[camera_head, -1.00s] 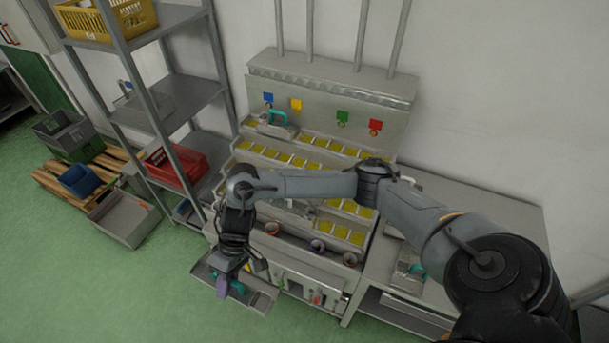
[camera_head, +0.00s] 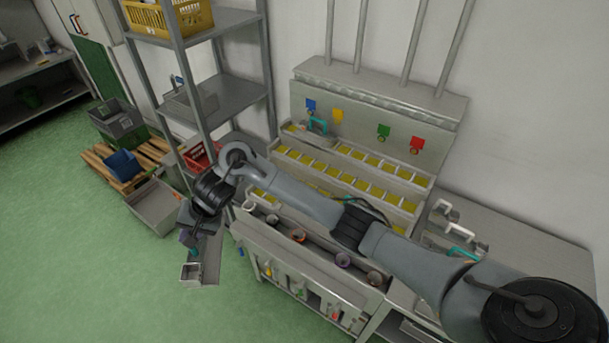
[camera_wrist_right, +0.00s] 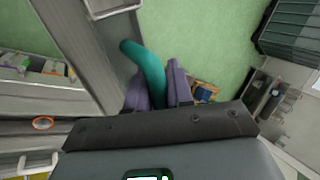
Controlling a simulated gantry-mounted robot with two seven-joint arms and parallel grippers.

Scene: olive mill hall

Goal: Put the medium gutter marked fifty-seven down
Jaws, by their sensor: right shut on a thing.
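My right gripper (camera_head: 188,240) is shut on the teal handle (camera_wrist_right: 150,72) of a grey gutter (camera_head: 204,268). The handle sits between the purple finger pads in the right wrist view, where the grey gutter (camera_wrist_right: 88,50) runs diagonally beside it. In the head view the gutter hangs over the green floor, left of the grey machine's front, its boxy end toward the viewer. No number is legible on it. Another gutter with a teal handle (camera_head: 319,126) sits up on the machine by the blue tag. My left gripper is not in view.
The stepped machine (camera_head: 340,272) holds yellow-green compartments and several cups along its front. A grey shelf rack (camera_head: 232,98) stands behind my forearm. A pallet (camera_head: 103,157) with crates and a grey bin (camera_head: 158,207) lie left. A side bench (camera_head: 520,238) is right. Floor at lower left is clear.

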